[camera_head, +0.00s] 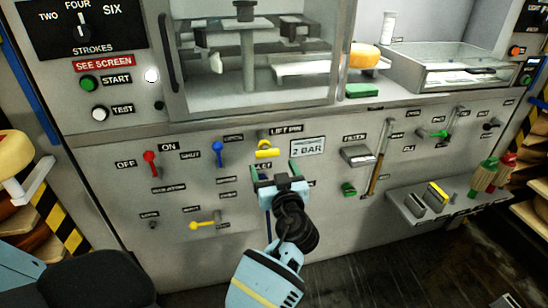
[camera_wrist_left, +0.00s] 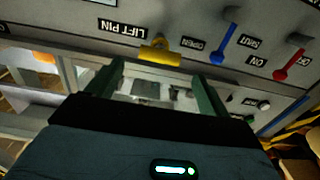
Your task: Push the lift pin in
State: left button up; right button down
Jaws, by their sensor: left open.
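The lift pin (camera_head: 264,151) is a yellow handle on the grey machine front, just under its "LIFT PIN" label (camera_head: 286,131). It also shows in the left wrist view (camera_wrist_left: 160,53), where the picture is upside down. My left gripper (camera_head: 276,171) is open, with its two green fingers apart and nothing between them. In the head view it is just below and slightly right of the pin. In the left wrist view the pin appears beyond the fingertips, between their lines. I see no contact, and the gap's depth is hard to judge. My right gripper is not in view.
A blue lever (camera_head: 218,153) and a red lever (camera_head: 151,162) are left of the pin. A yellow lever (camera_head: 200,225) is lower left. A "2 BAR" plate (camera_head: 308,148) is right of the pin. A small shelf (camera_head: 420,217) juts out at right.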

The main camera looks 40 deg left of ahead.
aim_at(268, 156)
pick_arm(q)
jog(key=p+x, duration=0.1)
jog(key=x, duration=0.5)
jog(key=shift+w+a, duration=0.55)
jog(key=shift+a, duration=0.1)
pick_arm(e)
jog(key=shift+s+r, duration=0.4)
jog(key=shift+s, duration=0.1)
pick_arm(q)
jog(key=shift+c, duration=0.3)
